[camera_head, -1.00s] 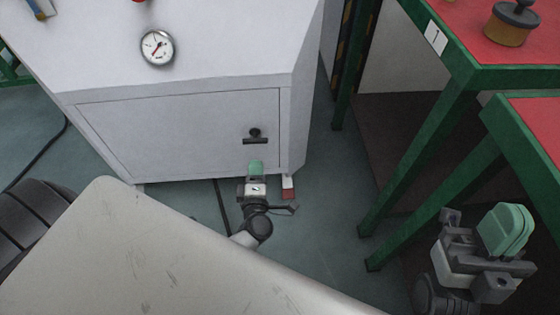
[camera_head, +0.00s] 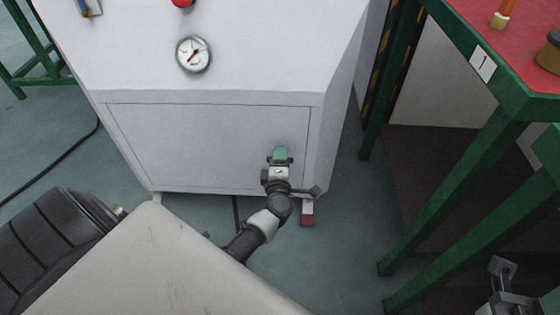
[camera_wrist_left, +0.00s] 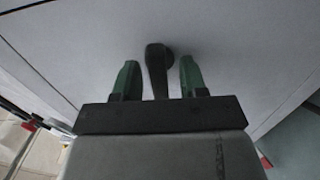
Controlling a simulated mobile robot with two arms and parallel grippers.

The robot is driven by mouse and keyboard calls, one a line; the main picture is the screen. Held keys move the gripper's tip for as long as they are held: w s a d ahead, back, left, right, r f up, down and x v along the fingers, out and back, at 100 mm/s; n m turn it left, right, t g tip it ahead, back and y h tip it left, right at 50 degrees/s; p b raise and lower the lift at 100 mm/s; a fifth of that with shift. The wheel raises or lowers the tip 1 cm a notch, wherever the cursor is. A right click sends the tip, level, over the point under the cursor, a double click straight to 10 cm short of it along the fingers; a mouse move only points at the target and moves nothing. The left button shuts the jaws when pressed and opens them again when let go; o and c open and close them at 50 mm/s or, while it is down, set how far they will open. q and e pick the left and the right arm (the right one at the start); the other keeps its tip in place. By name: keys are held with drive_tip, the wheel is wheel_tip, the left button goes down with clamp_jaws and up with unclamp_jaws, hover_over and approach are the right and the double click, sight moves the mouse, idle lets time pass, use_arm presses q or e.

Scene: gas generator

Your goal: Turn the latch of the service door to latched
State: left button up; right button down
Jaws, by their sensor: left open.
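The service door (camera_head: 200,140) is a pale grey panel on the front of the white cabinet, and it looks closed. Its dark latch (camera_wrist_left: 158,62) shows in the left wrist view as a round boss with a handle pointing toward my palm. My left gripper (camera_head: 280,155) is at the door's right side and hides the latch in the head view. In the left wrist view the gripper (camera_wrist_left: 158,78) is open, with one green finger on each side of the handle and gaps between. My right gripper (camera_head: 505,290) is partly cut off at the lower right.
A pressure gauge (camera_head: 194,54) and a red knob (camera_head: 182,3) are on the cabinet above the door. A green-framed table with a red top (camera_head: 480,30) stands at the right. A dark cable (camera_head: 55,165) lies on the floor at the left.

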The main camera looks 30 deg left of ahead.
use_arm(q)
drive_tip(key=shift+c, duration=0.3)
clamp_jaws()
